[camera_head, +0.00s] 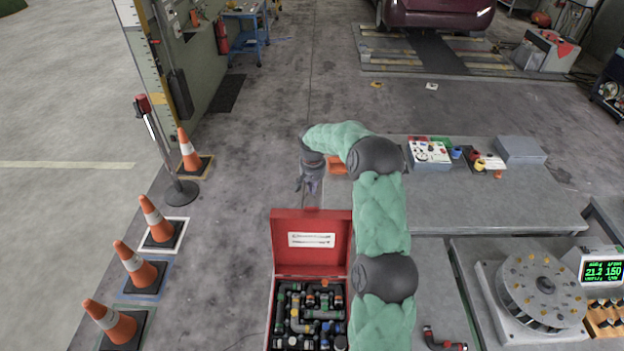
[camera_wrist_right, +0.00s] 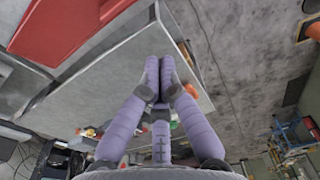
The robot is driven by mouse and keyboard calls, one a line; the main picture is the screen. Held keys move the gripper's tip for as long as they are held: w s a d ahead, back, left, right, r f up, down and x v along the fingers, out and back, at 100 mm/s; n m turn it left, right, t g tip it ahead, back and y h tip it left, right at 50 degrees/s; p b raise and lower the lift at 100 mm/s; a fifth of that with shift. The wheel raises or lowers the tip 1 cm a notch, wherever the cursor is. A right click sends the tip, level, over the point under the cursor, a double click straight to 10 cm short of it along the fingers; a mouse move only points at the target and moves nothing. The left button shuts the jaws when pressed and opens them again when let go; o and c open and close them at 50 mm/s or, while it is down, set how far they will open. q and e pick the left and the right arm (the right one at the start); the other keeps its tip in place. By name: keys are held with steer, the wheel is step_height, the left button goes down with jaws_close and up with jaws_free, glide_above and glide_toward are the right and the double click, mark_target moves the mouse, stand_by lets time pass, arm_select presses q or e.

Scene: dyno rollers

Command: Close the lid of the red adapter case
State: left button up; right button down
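The red adapter case (camera_head: 271,320) stands at the bottom centre of the head view, filled with dark, grey and orange pipe adapters. Its red lid (camera_head: 310,258) stands open and upright at the far side, with a white label facing me. My right gripper (camera_head: 309,190) hangs beyond the lid's top edge, apart from it. In the right wrist view its fingers (camera_wrist_right: 160,68) are together with nothing visible between them. A red panel (camera_wrist_right: 70,28) at the upper left there appears to be the lid. My right arm hides part of the case's right side. My left gripper is not in view.
A grey table (camera_head: 480,205) to the right holds a tray of parts (camera_head: 432,156) and a grey box (camera_head: 520,150). A roller drum (camera_head: 540,290) and a display (camera_head: 602,268) stand at lower right. Several orange cones (camera_head: 135,265) line the left. The floor left of the case is clear.

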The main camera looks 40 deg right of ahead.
steer(key=shift+s+a+f+p, duration=0.9)
steer(key=shift+s+a+f, duration=0.25)
steer(key=shift+s+f, duration=0.2)
steer(key=shift+w, duration=0.1)
